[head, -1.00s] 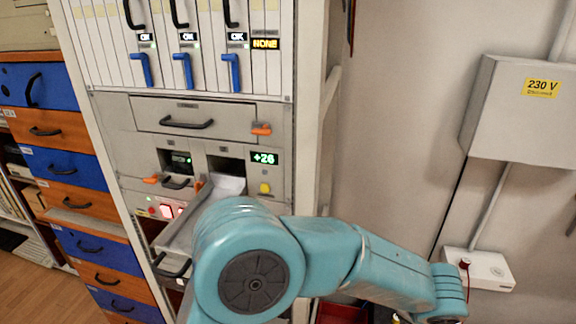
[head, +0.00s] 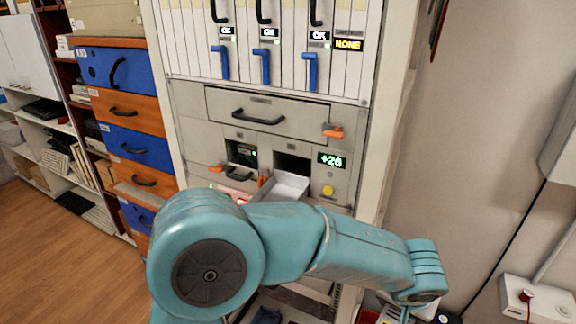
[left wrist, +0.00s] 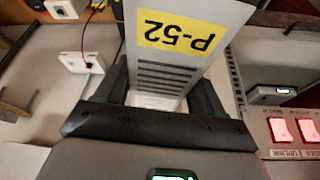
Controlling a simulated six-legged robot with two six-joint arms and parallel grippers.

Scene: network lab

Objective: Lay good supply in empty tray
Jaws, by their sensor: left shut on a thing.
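My left gripper (left wrist: 160,85) is shut on a grey power supply (left wrist: 175,52) with a yellow P-52 label and dark vent slots, upside down in the left wrist view. In the head view my teal left arm crosses the lower middle, and its gripper is mostly cut off at the bottom edge. An open tray (head: 286,186) sticks out of the right-hand bay of the rack, under a green +26 display (head: 332,160). Its visible inside is pale and looks empty; my arm hides its front part. My right gripper is not in view.
Beside it is another bay (head: 242,153) with a small display. A closed drawer (head: 265,107) and upright modules with blue handles (head: 262,68) are above. Blue and orange drawers (head: 130,110) stand left. A white wall box (head: 536,298) is at right. Open floor (head: 60,240) lies left.

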